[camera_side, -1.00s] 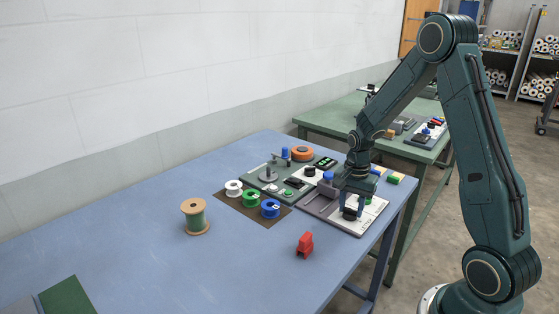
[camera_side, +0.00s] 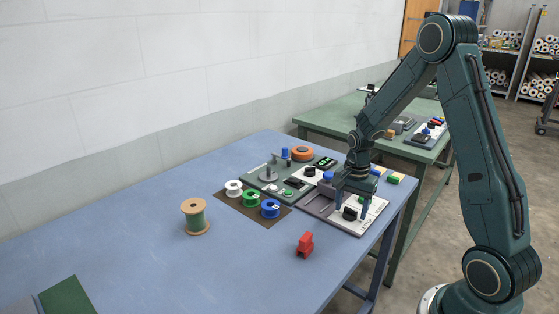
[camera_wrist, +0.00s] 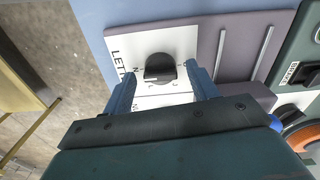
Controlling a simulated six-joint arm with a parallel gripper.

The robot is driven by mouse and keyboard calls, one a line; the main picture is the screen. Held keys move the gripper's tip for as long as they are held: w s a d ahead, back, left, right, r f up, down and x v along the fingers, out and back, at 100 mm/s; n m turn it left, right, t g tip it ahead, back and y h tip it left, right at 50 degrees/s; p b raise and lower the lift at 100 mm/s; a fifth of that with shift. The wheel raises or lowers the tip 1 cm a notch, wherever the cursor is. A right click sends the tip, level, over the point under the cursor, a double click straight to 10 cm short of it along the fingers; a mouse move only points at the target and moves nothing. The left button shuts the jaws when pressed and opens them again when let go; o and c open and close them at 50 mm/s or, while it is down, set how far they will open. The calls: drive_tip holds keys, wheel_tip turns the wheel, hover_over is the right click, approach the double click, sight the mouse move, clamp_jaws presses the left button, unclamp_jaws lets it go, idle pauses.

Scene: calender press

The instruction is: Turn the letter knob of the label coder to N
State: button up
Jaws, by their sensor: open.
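The letter knob (camera_wrist: 160,68) is a black round-topped knob on a white plate (camera_wrist: 180,40) of the label coder. Letters are printed around it, but the wrist view is too small and tilted to read the one it points at. In the side view the knob (camera_side: 350,213) is a dark lump on the coder's front plate. My gripper (camera_wrist: 164,84) is open, with one finger on each side of the knob and gaps visible between. In the side view my gripper (camera_side: 351,208) is low over the plate.
A grey panel with slots (camera_wrist: 240,45) adjoins the white plate. A red block (camera_side: 305,244), a thread spool (camera_side: 195,217) and a mat with white, green and blue spools (camera_side: 250,198) are on the blue table. The table's right edge is close to the coder.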

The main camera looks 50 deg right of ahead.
drive_tip(key=shift+r, duration=0.15)
wheel_tip(320, 180, up, 14)
drive_tip(key=shift+f, duration=0.2)
idle(0.5)
drive_tip(key=shift+m, duration=0.6)
wheel_tip(320, 180, down, 14)
drive_tip(key=shift+r, duration=0.1)
idle(0.8)
